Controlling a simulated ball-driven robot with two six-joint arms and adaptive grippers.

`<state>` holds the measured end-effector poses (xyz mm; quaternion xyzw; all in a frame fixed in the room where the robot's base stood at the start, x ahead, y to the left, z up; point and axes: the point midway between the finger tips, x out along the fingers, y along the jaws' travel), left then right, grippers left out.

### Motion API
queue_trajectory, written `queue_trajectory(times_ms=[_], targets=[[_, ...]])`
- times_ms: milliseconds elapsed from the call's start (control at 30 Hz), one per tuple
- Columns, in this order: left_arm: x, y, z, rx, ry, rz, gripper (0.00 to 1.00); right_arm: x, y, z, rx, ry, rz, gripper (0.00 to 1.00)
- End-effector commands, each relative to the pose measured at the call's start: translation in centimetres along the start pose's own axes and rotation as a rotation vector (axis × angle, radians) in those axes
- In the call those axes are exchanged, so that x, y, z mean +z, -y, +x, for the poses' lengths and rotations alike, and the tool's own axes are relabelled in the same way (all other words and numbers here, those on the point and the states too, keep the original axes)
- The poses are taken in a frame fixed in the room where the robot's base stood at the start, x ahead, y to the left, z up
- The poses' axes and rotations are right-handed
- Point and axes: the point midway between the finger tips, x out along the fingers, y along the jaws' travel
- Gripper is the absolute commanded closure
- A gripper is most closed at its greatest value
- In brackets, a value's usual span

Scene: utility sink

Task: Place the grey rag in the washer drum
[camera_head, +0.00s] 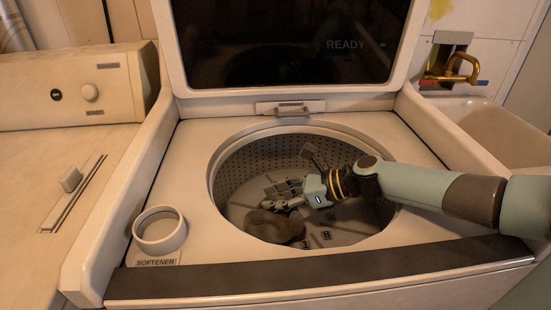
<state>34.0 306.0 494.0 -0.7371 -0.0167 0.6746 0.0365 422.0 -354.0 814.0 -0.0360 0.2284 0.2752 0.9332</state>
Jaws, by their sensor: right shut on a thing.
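The grey rag (272,226) is a crumpled brownish-grey bundle inside the washer drum (232,178), near its front left wall. My right gripper (283,204) reaches into the drum from the right and is shut on the rag's upper edge. Whether the rag touches the drum floor I cannot tell. The drum is a round, perforated metal tub, and its lid (300,45) stands open behind it. My left gripper is not in view.
A softener cup (160,230) sits at the front left of the washer top. A second machine with a knob (90,92) stands at the left. A sink basin (500,130) with a brass tap (455,66) is at the right. The drum rim surrounds my right wrist.

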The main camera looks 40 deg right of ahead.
Motion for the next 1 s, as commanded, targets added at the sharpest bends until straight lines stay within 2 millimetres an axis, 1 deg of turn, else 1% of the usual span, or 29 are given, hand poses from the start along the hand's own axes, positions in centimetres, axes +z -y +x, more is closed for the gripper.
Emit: queue_trajectory(times_ms=[200,233,400,667,767,800,833,867,1000], targets=[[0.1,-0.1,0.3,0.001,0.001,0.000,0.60,-0.3,0.0,0.2,0.000,0.001,0.001,1.00],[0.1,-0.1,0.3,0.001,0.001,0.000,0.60,-0.4,0.0,0.2,0.000,0.001,0.001,0.75],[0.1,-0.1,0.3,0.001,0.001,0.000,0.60,-0.3,0.0,0.2,0.000,0.000,0.001,0.53],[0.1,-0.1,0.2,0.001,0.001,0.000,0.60,-0.3,0.0,0.1,0.000,0.000,0.000,0.53],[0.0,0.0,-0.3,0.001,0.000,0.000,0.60,0.3,0.0,-0.2,0.000,0.000,0.000,0.53],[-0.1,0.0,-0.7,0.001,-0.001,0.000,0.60,0.8,0.0,-0.5,0.000,0.000,0.000,0.53],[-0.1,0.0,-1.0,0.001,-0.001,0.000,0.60,1.1,-0.1,-0.8,0.000,-0.001,0.000,0.53],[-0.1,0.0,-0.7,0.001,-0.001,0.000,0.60,0.7,0.0,-1.3,0.000,-0.004,-0.002,0.53],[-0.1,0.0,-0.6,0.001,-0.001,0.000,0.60,0.5,-0.1,-4.6,0.001,-0.008,-0.002,0.53]])
